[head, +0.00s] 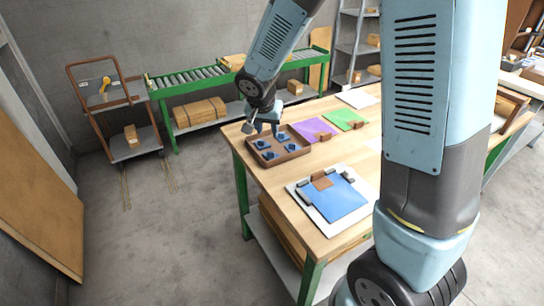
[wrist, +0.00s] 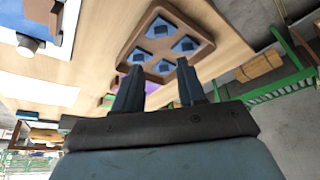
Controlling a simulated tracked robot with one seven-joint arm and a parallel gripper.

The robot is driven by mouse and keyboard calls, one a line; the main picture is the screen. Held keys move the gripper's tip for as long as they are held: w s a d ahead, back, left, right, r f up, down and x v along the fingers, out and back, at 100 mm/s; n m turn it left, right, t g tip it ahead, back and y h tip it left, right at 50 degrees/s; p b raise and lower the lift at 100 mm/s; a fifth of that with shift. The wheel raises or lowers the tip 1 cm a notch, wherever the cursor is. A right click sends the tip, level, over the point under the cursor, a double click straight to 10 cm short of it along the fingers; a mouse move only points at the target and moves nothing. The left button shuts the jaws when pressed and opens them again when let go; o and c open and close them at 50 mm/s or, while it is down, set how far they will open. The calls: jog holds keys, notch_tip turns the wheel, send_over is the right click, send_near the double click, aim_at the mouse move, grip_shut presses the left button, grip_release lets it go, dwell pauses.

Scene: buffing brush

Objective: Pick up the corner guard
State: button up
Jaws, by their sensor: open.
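Several small blue angular pieces, which look like the corner guards, lie in a brown tray (head: 290,158) on the wooden table. One such corner guard (head: 290,147) shows at the tray's right side in the head view. In the wrist view the corner guards (wrist: 162,28) lie spread in the same tray (wrist: 208,36). My gripper (head: 262,128) is above the tray's far left part, open and empty. In the wrist view its two fingers (wrist: 160,70) stand apart, with the nearest corner guard beyond the gap between the tips. I cannot tell the exact height above the tray.
A blue panel (head: 340,200) with dark corner pieces and a brown block lies on a white sheet at the table's front. Purple (head: 308,129) and green (head: 344,119) sheets lie behind. A roller conveyor (head: 190,78) and a cart (head: 135,148) stand beyond the table.

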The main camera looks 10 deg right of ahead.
aim_at(270, 152)
jog(key=shift+x, duration=6.8)
jog(key=shift+a, duration=0.15)
grip_shut()
jog(key=shift+r, duration=0.1)
